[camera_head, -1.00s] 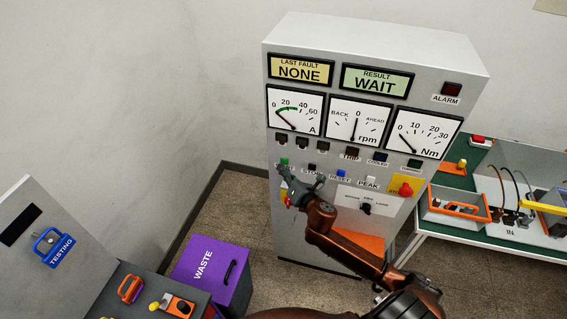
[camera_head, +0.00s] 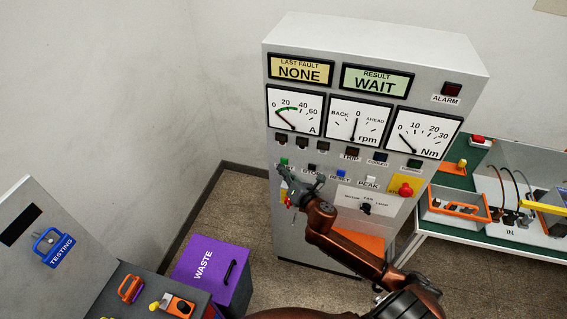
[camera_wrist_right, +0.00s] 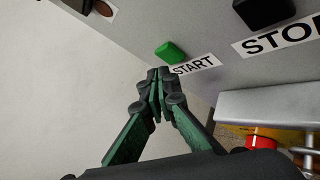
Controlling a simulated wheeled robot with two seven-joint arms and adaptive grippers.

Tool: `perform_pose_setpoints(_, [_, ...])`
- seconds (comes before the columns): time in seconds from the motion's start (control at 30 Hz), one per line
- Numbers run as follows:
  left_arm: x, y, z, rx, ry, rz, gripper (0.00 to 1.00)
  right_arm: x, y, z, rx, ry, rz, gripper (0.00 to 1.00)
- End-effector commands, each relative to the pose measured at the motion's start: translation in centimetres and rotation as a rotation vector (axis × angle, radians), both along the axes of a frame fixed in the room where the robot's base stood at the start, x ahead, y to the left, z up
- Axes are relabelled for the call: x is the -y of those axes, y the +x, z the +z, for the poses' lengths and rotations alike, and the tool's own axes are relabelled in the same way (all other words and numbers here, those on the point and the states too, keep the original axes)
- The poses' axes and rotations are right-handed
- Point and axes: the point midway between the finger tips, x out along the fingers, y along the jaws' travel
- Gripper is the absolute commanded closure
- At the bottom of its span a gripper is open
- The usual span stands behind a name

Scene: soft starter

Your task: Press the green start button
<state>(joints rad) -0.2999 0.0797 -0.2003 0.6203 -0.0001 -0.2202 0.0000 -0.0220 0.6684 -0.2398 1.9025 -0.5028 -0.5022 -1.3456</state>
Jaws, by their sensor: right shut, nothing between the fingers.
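The green start button (camera_wrist_right: 171,52) sticks out of the grey cabinet panel in the right wrist view, beside its START label (camera_wrist_right: 194,65). In the head view the green button (camera_head: 284,161) shows small at the left edge of the cabinet (camera_head: 473,68). My right gripper (camera_wrist_right: 158,76) is shut and empty. Its fingertips show just below the button in the wrist view; whether they touch it I cannot tell. In the head view the right gripper (camera_head: 286,172) is close to the panel just below the button. My left gripper is not in view.
The black stop button (camera_wrist_right: 264,10) is right of the start button. A red and yellow part (camera_wrist_right: 262,141) and a metal bracket lie lower right. The purple waste bin (camera_head: 212,272) stands on the floor at left; a workbench (camera_head: 425,222) stands right.

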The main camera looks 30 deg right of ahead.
Motion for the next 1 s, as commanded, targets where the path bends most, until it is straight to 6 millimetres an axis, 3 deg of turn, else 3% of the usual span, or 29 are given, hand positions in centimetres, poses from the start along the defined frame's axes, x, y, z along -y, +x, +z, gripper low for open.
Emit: perform_pose_setpoints(1.0, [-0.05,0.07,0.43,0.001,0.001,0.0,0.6,0.93,0.85,0.06,0.0,-0.001,0.0,1.0])
